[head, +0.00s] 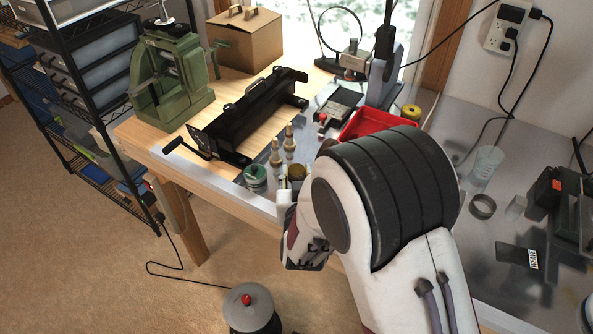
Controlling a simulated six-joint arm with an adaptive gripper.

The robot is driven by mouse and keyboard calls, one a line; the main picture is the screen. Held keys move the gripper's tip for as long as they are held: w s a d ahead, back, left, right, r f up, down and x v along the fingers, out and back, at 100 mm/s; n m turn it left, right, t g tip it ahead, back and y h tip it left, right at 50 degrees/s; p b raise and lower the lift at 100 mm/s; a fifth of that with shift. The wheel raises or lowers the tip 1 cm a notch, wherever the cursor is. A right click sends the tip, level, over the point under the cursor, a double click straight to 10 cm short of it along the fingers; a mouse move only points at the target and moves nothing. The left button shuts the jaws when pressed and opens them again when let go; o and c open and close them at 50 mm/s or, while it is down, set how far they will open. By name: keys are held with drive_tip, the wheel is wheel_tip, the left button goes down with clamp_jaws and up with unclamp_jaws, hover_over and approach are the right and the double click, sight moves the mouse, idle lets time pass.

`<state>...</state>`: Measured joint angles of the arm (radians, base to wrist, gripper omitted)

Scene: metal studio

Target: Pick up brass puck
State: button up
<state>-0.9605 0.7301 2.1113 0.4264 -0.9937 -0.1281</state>
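A small brass-coloured round piece (297,172) shows at the front of the workbench, partly hidden by my arm; it may be the brass puck, but I cannot tell for sure. My gripper (308,256) hangs low in front of the bench edge, below and apart from that piece. Its dark fingers are small and partly covered by my wrist, so their opening is unclear. A yellow round item (411,113) lies farther back, right of the red tray.
A black crank device (245,115), green press (172,80) and red tray (375,124) lie behind. A grey ring (482,206) and clear beaker (487,162) are right.

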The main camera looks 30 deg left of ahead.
drive_tip(key=shift+c, duration=0.7)
drive_tip(key=shift+r, duration=0.1)
drive_tip(key=shift+r, duration=0.65)
drive_tip(key=s, duration=1.8)
